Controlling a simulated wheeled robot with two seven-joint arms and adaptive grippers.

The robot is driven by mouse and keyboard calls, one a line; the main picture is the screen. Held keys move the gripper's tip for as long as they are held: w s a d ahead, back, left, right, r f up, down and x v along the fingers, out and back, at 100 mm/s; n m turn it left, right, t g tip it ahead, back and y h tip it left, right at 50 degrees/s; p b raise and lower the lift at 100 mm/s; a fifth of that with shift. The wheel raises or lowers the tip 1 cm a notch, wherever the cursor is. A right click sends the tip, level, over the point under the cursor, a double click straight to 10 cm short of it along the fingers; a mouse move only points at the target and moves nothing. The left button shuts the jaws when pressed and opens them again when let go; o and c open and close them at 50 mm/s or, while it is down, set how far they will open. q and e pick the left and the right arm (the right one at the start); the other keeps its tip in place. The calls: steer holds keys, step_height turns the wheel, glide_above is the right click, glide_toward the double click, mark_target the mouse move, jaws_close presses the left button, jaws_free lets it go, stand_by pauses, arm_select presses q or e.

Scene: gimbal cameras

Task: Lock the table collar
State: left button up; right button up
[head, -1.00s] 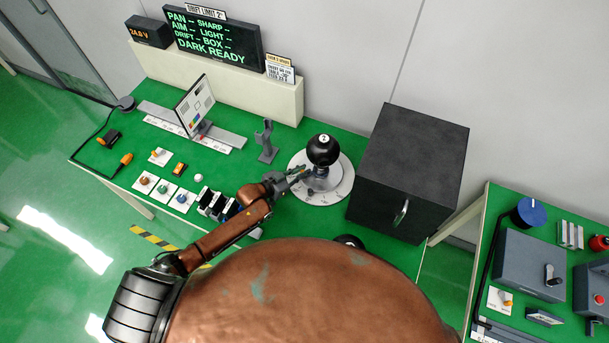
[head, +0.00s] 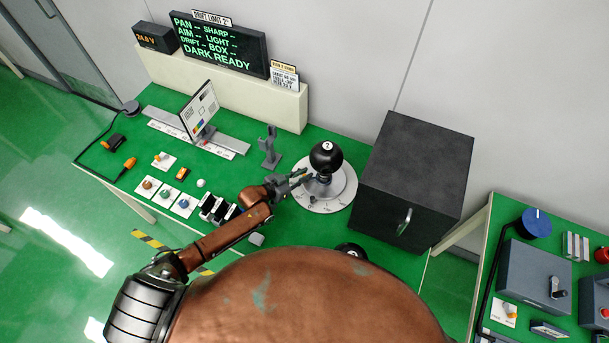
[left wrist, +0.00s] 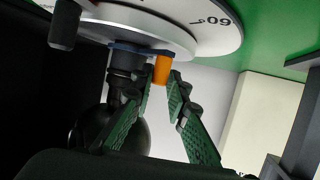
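The round white table (head: 338,200) with a degree scale stands on the green bench, left of the black box. A black ball camera (head: 326,157) marked 2 sits over its centre on a dark stem. My left gripper (head: 302,177) reaches the stem from the left. In the left wrist view the table (left wrist: 215,40) is at the top, with the ball (left wrist: 120,130) below it. My right gripper is not in view.
The black box (head: 415,175) stands close at the table's right. A grey stand (head: 269,150) and a chart panel (head: 200,110) on a rail are to the left. Several switches and a green-lettered display (head: 215,45) are further left. A second bench is at the right.

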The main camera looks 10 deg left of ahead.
arm_select(q)
steer(key=o, duration=0.3)
steer(key=shift+o, duration=0.2)
steer(key=shift+s, duration=0.15)
steer(key=v, duration=1.1)
steer(key=shift+s+a, duration=0.25)
steer(key=shift+a, duration=0.1)
steer(key=shift+r, duration=0.1)
